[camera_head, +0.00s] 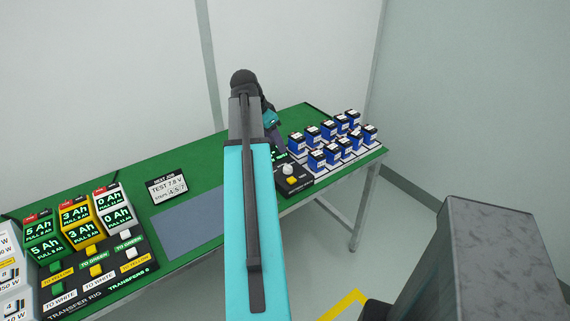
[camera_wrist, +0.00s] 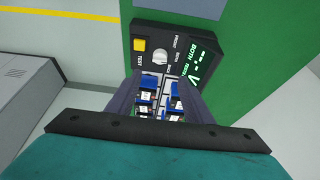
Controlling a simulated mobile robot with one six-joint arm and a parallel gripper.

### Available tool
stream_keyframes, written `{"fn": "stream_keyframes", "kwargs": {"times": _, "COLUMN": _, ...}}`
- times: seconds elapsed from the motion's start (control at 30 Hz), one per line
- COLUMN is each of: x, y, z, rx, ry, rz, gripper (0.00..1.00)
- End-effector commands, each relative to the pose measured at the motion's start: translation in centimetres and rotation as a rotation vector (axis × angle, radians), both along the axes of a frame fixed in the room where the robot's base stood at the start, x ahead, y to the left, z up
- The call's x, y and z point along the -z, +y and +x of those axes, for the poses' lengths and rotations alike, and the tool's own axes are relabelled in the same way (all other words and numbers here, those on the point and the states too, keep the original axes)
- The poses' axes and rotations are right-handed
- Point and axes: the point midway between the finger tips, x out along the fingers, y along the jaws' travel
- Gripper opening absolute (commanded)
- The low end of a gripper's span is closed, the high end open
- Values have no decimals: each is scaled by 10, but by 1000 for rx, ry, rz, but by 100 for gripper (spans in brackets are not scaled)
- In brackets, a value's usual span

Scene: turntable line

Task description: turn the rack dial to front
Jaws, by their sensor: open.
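The rack dial is a pale round knob (camera_wrist: 160,57) on a black control box (camera_wrist: 205,29), with FRONT, BOTH and BACK printed beside it. The box's green display (camera_wrist: 195,50) reads BOTH; I cannot make out the knob's pointer. In the head view the knob (camera_head: 288,169) sits on the box at the table's front edge, left of the battery rack. My gripper (camera_wrist: 160,84) is open and empty, its two dark fingers just short of the knob in the wrist view, apart from it as far as I can tell. In the head view my arm mostly hides the gripper.
A yellow TEST button (camera_wrist: 139,45) is close beside the knob. Several blue batteries (camera_head: 316,159) stand on the rack right of the box. A grey mat (camera_head: 190,226), a job sign (camera_head: 168,187) and a transfer rig (camera_head: 100,275) with battery packs lie to the left.

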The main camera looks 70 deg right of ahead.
Motion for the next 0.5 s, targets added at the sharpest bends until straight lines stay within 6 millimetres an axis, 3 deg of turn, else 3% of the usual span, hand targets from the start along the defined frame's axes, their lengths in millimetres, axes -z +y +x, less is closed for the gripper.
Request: {"fn": "stream_keyframes", "kwargs": {"times": 0.5, "x": 47, "y": -16, "z": -11, "rx": 1, "ry": 0, "rz": 3, "gripper": 47}}
